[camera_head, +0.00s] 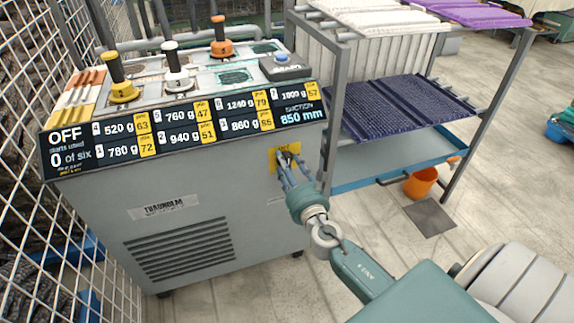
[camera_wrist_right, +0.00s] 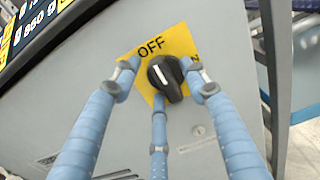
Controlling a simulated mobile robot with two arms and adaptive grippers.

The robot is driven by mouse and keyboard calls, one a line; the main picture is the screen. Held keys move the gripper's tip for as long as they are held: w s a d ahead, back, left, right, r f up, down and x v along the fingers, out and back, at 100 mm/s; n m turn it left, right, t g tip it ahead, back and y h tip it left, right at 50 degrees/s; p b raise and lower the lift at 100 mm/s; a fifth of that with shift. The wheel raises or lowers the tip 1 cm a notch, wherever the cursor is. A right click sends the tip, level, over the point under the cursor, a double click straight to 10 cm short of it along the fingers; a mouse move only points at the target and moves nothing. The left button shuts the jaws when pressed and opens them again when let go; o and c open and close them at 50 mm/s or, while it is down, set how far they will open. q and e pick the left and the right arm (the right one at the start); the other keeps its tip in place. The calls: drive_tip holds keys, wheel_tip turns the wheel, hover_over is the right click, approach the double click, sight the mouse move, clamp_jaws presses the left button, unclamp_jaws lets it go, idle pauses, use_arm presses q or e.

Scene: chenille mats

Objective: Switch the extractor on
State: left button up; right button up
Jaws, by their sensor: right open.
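The extractor (camera_head: 190,225) is a grey cabinet whose display panel reads OFF at its left end. On its front is a yellow plate with a black rotary knob, seen closely in the right wrist view as the knob (camera_wrist_right: 166,77) on the yellow plate (camera_wrist_right: 180,40). The knob's white mark points up toward the word OFF. My right gripper (camera_head: 284,163) is open, its blue fingers around the knob; in the right wrist view the fingers (camera_wrist_right: 163,80) stand on both sides and below it. I cannot tell whether they touch it. My left gripper is not in view.
The extractor's top carries a yellow (camera_head: 121,88), a white (camera_head: 175,70) and an orange (camera_head: 220,42) handled piece, and a box with a blue button (camera_head: 281,58). A rack (camera_head: 400,105) with mats stands right. Wire mesh (camera_head: 30,120) borders the left.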

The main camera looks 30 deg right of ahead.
clamp_jaws()
